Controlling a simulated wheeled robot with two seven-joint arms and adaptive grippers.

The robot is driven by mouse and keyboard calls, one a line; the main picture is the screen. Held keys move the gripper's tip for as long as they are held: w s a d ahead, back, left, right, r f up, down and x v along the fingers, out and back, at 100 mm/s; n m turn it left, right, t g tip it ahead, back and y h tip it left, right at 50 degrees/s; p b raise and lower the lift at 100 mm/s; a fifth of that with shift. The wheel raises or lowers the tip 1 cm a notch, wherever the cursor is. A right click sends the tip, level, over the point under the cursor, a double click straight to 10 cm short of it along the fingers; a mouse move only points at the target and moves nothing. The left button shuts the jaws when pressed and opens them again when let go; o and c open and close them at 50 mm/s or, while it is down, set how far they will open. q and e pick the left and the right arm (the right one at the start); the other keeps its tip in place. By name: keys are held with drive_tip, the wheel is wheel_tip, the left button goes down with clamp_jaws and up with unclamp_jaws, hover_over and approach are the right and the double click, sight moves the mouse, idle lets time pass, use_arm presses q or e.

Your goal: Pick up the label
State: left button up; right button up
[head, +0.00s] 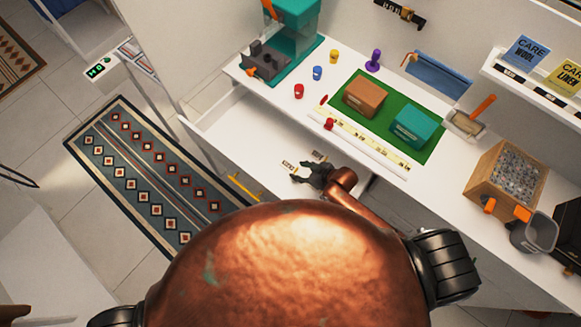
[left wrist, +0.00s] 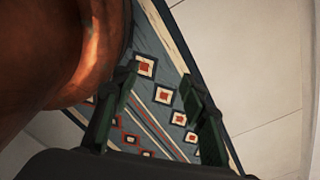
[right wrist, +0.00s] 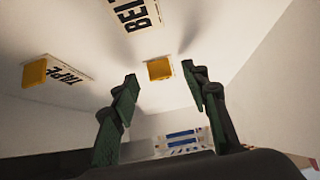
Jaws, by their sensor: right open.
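Two small white labels with black print lie on the white surface of what looks like an open drawer. In the head view, the two labels show at the left (head: 288,164) and right (head: 318,156), beside my right gripper (head: 303,173). My right gripper is open and empty. My left gripper (left wrist: 158,82) is open and empty above the patterned rug.
The white worktop holds a green mat (head: 432,143) with brown (head: 366,97) and teal (head: 414,126) boxes, a ruler strip (head: 365,143), and small coloured pieces. A wooden box (head: 507,174) stands right. Care cards (head: 526,52) are on a shelf. The patterned rug (head: 150,180) covers the floor left.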

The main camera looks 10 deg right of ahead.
drive_tip(key=shift+w+a+f, duration=0.25)
drive_tip(key=shift+w+f, duration=0.1)
drive_tip(key=shift+f, duration=0.05)
drive_tip(key=shift+a+f, duration=0.1)
drive_tip(key=shift+f, duration=0.05)
drive_tip(key=shift+w, duration=0.1)
drive_tip(key=c, duration=0.9)
use_arm(q)
drive_tip(key=shift+w+f, duration=0.1)
drive_tip(key=shift+w, duration=0.65)
use_arm(e)
drive_tip(key=shift+o, duration=0.2)
use_arm(q)
drive_tip(key=shift+w+r+p, duration=0.25)
drive_tip(key=shift+r+p, duration=0.4)
drive_tip(key=shift+r, duration=0.05)
use_arm(e)
wheel_tip(320, 180, up, 10)
